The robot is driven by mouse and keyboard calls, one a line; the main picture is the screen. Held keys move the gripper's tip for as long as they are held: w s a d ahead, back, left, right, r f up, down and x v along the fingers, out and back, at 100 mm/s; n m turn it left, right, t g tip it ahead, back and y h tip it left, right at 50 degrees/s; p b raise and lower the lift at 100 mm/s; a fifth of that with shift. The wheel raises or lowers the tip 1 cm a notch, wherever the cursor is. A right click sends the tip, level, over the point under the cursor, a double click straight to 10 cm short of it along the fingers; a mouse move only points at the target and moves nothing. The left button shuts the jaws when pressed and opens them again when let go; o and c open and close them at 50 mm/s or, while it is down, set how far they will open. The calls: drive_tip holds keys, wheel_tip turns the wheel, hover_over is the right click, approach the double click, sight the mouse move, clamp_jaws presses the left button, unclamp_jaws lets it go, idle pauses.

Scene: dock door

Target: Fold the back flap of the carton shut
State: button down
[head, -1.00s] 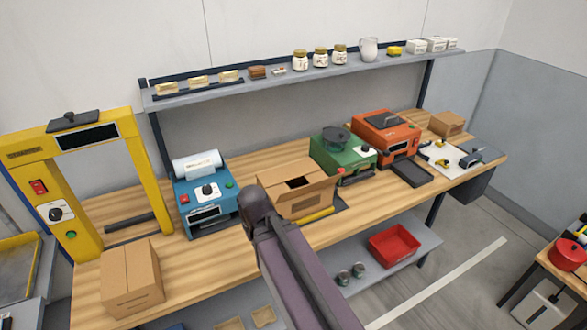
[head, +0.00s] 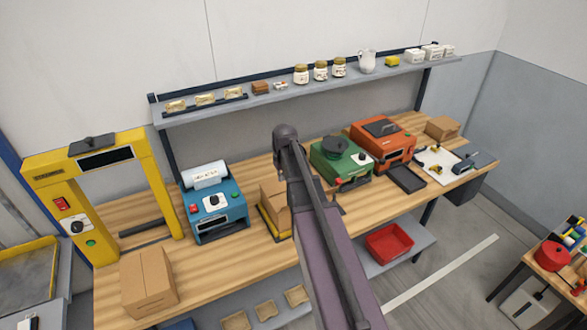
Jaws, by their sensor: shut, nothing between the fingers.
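The open-topped brown carton (head: 270,198) stands on the workbench, between the blue machine and the green machine in the head view. My arm crosses in front of it, so only a strip of its left side shows. Its opening and back flap are hidden, and I cannot tell how the flap stands. A yellow edge (head: 268,223) runs along the carton's base at the left. My gripper does not show; only my arm links are visible.
The blue machine (head: 213,212) stands close left of the carton and the green machine (head: 341,163) to its right. Another carton (head: 149,281) is at the front left. A shelf (head: 290,96) with jars spans above the bench. A red bin (head: 389,243) sits below.

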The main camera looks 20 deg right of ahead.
drive_tip(key=w+d+r+p, duration=0.3)
drive_tip(key=w+d+r, duration=0.1)
drive_tip(key=d, duration=0.3)
drive_tip(key=shift+w+d+r+t, duration=0.25)
drive_tip(key=shift+w+t, duration=0.05)
drive_tip(key=shift+w, duration=0.4)
drive_tip(key=shift+f, duration=0.1)
drive_tip(key=f+b, duration=0.3)
drive_tip(key=w+f+b, duration=0.1)
drive_tip(key=f+b, duration=0.2)
drive_tip(key=w+f+b, duration=0.1)
drive_tip(key=f+b, duration=0.3)
drive_tip(key=shift+s+f+b, duration=0.25)
drive_tip(key=shift+f+b, duration=0.65)
drive_tip(key=shift+b, duration=0.05)
drive_tip(key=shift+s+f+b, duration=0.25)
drive_tip(key=shift+f+b, duration=0.6)
drive_tip(key=shift+b, duration=0.05)
drive_tip(key=shift+s+f+b, duration=0.25)
drive_tip(key=shift+f+b, duration=0.35)
drive_tip(key=shift+s+f+b, duration=0.2)
drive_tip(key=shift+f+b, duration=0.35)
drive_tip(key=shift+r, duration=0.2)
